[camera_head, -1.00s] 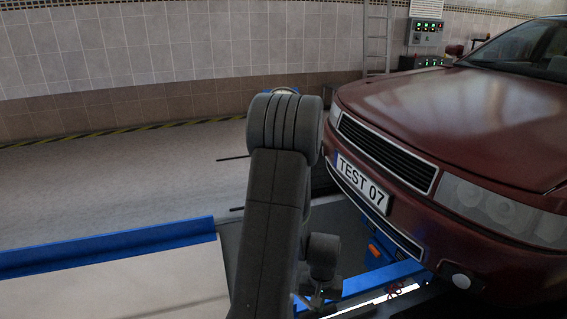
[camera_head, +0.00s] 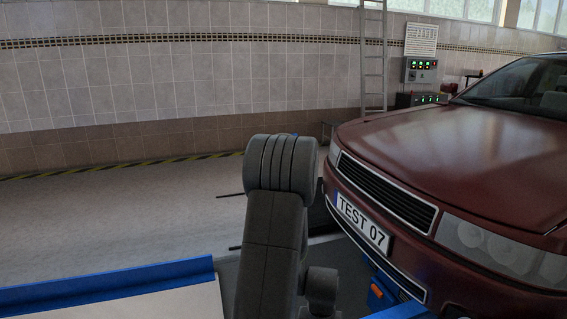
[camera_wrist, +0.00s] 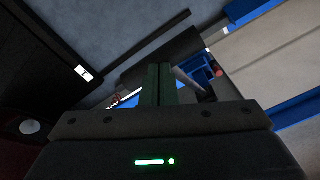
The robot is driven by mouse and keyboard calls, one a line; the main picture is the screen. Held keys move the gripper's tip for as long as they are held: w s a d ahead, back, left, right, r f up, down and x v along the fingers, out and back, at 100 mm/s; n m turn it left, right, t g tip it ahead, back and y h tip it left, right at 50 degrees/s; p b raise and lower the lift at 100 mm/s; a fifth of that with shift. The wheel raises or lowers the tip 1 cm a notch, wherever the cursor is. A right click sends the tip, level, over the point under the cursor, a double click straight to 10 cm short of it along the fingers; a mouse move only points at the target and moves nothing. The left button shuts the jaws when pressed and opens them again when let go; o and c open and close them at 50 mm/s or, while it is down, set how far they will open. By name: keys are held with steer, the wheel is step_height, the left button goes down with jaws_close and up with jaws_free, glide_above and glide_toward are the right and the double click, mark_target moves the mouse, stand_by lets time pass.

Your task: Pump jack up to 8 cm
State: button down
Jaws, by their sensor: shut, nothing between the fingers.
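My gripper (camera_wrist: 160,86) shows in the wrist view, its two greenish fingers shut together with nothing between them. Just beyond the fingertips are a blue part (camera_wrist: 199,66) and a grey rod (camera_wrist: 186,80), which look like parts of the jack. Contact between fingers and rod cannot be told. In the head view my arm hides the gripper. A blue part with an orange spot (camera_head: 377,291) shows under the front bumper of the dark red car (camera_head: 420,160); whether it is the jack is unclear. The jack's height cannot be read.
A blue rail (camera_head: 110,284) edges the pale platform (camera_head: 115,304) at the lower left. A ladder (camera_head: 373,60) and a control box with green lights (camera_head: 421,70) stand by the tiled wall. The grey floor (camera_head: 100,215) at left is mostly clear.

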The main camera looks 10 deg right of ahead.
steer(key=s+f+b, duration=0.4)
steer(key=f+b, duration=0.2)
steer(key=f, duration=0.1)
steer(key=shift+d+f, duration=0.15)
steer(key=shift+f, duration=0.15)
step_height(320, 180, down, 7)
steer(key=s+b, duration=0.2)
steer(key=b, duration=0.5)
steer(key=w+r+p, duration=0.2)
steer(key=r+p, duration=0.2)
steer(key=r, duration=0.1)
steer(key=w+r+p, duration=0.2)
steer(key=r+p, duration=0.2)
steer(key=r, duration=0.1)
steer(key=w+r+p, duration=0.2)
steer(key=r+p, duration=0.3)
steer(key=shift+a, duration=0.2)
steer(key=shift+f, duration=0.1)
